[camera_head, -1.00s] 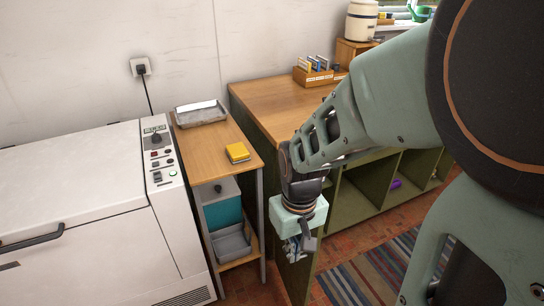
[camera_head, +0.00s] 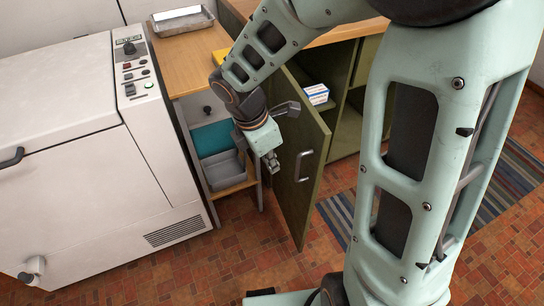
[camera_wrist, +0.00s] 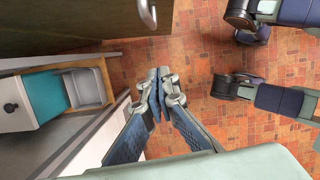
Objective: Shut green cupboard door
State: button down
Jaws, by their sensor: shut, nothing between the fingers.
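The green cupboard door (camera_head: 291,165) stands wide open in the head view, swung out from the cupboard, with a metal bar handle (camera_head: 304,166) on its face. In the wrist view the door (camera_wrist: 75,22) shows as a dark panel along the top, with part of its handle (camera_wrist: 148,12). My gripper (camera_head: 273,165) is shut and empty, beside the door on its left, handle side. The fingertips (camera_wrist: 159,95) meet in the wrist view over the floor, apart from the handle. Whether any part of my gripper touches the door, I cannot tell.
A small shelf table (camera_head: 184,66) with a metal tray (camera_head: 183,19), a teal bin (camera_head: 213,138) and a grey bin (camera_head: 224,170) stands left of my gripper. A white machine (camera_head: 75,134) is further left. A white-and-blue box (camera_head: 317,94) sits inside the cupboard. Tiled floor (camera_head: 237,248) is clear in front.

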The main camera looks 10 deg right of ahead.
aim_at(302, 154)
jog(key=w+d+f+b, duration=0.2)
jog(key=d+f, duration=0.3)
jog(key=f, duration=0.1)
jog(key=shift+w+d, duration=0.1)
jog(key=shift+d, duration=0.05)
dwell(0.4)
